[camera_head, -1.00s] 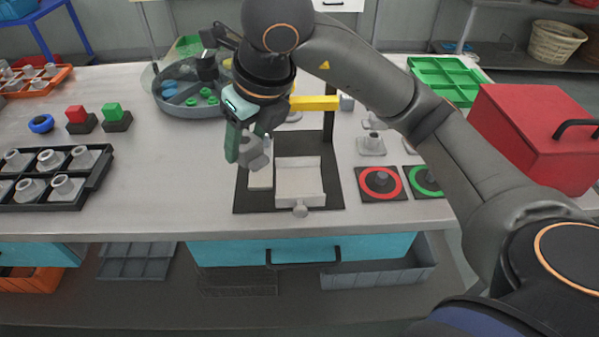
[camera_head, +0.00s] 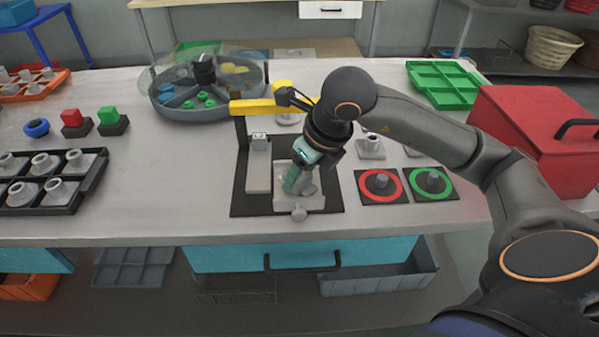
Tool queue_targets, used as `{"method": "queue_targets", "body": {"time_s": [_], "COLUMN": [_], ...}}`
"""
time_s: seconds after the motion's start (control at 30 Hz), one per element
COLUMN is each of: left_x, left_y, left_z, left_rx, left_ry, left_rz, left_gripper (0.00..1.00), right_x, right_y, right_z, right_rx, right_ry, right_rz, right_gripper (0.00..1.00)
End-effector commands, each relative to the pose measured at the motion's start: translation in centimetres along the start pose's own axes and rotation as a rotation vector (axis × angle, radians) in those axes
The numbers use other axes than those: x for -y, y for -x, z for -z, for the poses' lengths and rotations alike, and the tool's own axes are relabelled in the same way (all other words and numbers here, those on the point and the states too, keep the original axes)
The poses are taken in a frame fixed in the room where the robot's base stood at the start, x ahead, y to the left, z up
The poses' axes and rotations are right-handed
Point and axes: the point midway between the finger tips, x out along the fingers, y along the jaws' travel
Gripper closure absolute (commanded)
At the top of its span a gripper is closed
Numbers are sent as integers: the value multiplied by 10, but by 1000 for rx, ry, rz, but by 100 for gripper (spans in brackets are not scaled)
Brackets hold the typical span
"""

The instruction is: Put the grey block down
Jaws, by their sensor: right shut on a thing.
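My right gripper (camera_head: 298,180) is shut on the grey block (camera_head: 308,188). It reaches in from the right, tilted, over the pale open-topped holder (camera_head: 315,203) on the black base plate (camera_head: 240,208). The block is partly hidden by the green-tipped fingers. I cannot tell whether it touches the holder's floor. A tall pale block (camera_head: 258,170) stands on the plate just left of the holder, under a yellow bar (camera_head: 262,107). My left gripper is out of view.
Red-ringed (camera_head: 366,190) and green-ringed (camera_head: 416,191) pads lie right of the plate. A red box (camera_head: 530,135) and a green tray (camera_head: 440,75) stand further right. A round divided tray (camera_head: 185,110) is behind, and a black rack (camera_head: 75,202) of grey parts is left.

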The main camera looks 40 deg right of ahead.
Motion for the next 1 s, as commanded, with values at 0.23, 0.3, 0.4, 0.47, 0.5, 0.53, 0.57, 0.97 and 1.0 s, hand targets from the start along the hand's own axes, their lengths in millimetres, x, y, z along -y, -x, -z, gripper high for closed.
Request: {"method": "queue_targets", "body": {"time_s": [0.23, 0.3, 0.4, 0.47, 0.5, 0.53, 0.57, 0.97, 1.0], "left_x": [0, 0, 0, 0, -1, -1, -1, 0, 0], "left_y": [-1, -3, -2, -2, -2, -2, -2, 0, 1], "left_z": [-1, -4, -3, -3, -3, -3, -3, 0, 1], "left_rx": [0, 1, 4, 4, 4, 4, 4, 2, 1], "left_ry": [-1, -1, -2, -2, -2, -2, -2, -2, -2], "left_rz": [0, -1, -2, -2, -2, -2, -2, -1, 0], "left_gripper": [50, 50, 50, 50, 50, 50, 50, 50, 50], "right_x": [0, 0, 0, 0, 0, 0, 0, 0, 0], "right_y": [0, -3, -2, -2, -2, -2, -2, 7, 13], "right_z": [0, 1, 0, 0, 0, 0, 0, -2, -2], "right_rx": [2, 2, 1, 1, 1, 1, 1, 4, 6], "right_ry": [0, 0, 0, 0, 0, 0, 0, 0, 0], "right_rz": [1, 1, 0, 0, 0, 0, 0, 1, 2], "right_gripper": [100, 100, 38, 31, 26, 23, 20, 18, 18]}}
